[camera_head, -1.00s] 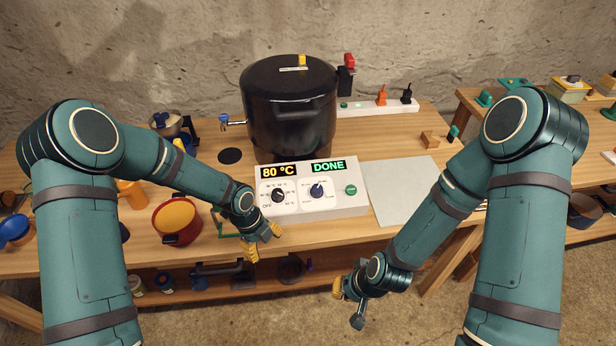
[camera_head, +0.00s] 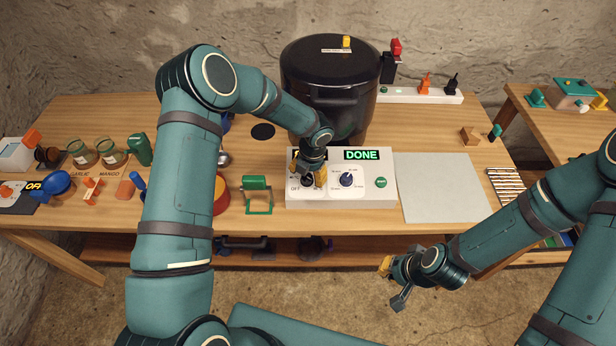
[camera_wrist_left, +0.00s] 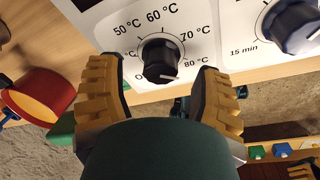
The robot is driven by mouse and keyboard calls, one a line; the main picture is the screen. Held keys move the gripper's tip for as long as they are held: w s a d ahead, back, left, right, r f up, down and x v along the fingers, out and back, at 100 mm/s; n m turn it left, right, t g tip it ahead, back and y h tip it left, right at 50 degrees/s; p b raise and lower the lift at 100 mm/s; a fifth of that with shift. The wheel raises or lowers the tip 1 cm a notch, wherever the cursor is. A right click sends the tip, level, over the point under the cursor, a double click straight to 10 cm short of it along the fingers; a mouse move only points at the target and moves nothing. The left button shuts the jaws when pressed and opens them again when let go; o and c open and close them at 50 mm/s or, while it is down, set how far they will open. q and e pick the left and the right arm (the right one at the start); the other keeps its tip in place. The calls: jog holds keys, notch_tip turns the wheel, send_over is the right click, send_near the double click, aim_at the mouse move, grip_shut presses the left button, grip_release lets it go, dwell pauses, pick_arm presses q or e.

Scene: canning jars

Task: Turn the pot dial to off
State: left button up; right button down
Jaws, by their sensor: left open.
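The white control panel (camera_head: 375,200) stands before the black pot (camera_head: 322,75). Its black temperature dial (camera_head: 308,181) is mostly hidden by my left gripper (camera_head: 309,178) in the head view. In the left wrist view the dial (camera_wrist_left: 160,62) sits between the two yellow-padded fingers of the left gripper (camera_wrist_left: 160,72), which is open, with a gap on each side. The dial's white mark points down and right, near 80 °C. The timer dial (camera_head: 347,179) is to the right. My right gripper (camera_head: 393,282) appears open and empty, in front of the table.
A green "DONE" display (camera_head: 362,155) and a green button (camera_head: 381,182) are on the panel. A grey mat (camera_head: 440,187) lies bare at right.

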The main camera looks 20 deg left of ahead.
pick_arm(q)
jog(key=shift+a+f, duration=0.1)
jog(key=shift+f, duration=0.9)
grip_shut()
